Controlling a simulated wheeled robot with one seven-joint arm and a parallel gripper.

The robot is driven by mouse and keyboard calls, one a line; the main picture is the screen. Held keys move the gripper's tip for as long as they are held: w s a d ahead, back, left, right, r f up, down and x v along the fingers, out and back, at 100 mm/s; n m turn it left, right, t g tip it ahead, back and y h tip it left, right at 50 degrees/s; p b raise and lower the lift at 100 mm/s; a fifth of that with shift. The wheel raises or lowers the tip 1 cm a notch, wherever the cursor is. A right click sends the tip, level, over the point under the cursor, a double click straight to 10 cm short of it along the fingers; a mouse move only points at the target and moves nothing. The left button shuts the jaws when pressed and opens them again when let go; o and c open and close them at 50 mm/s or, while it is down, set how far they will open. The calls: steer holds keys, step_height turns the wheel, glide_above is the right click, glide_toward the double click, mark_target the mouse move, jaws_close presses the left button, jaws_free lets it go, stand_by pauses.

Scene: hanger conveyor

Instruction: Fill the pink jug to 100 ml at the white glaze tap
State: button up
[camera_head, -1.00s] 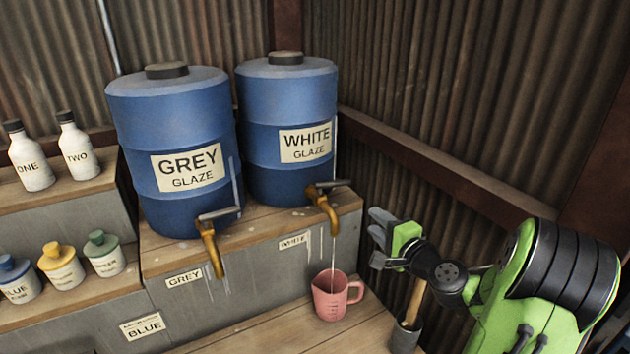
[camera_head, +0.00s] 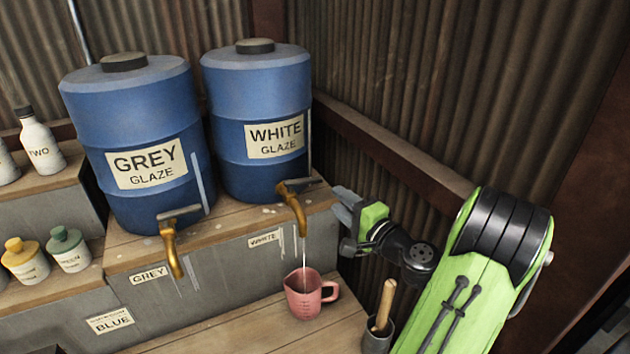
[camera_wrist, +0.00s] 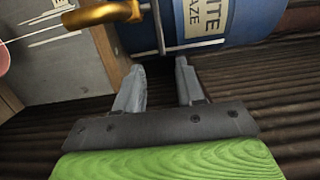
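The pink jug (camera_head: 305,296) stands upright on the wooden shelf under the white glaze tap (camera_head: 296,205). A thin white stream (camera_head: 304,252) runs from the spout into it; the level inside cannot be read. The brass tap sits at the foot of the blue WHITE GLAZE drum (camera_head: 256,130), its lever turned to the right. My gripper (camera_head: 343,210) is just right of the lever, apart from the jug. In the wrist view my gripper (camera_wrist: 158,80) has its two fingers apart with nothing between them; the tap (camera_wrist: 100,14) and a sliver of the jug (camera_wrist: 3,58) show at upper left.
The GREY GLAZE drum (camera_head: 140,150) with its own tap (camera_head: 171,245) stands to the left. A pot (camera_head: 378,336) with a wooden-handled tool (camera_head: 385,304) stands right of the jug. Small bottles (camera_head: 70,250) line the left shelves. A corrugated wall (camera_head: 420,90) closes the right side.

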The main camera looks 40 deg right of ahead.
mark_target(315, 183)
steer(key=w, duration=0.3)
steer(key=w+p, duration=0.1)
steer(key=w, duration=0.2)
steer(key=w+d, duration=0.1)
steer(key=w, duration=0.2)
steer(key=shift+w, duration=0.2)
steer(key=shift+c, duration=0.4)
jaws_close()
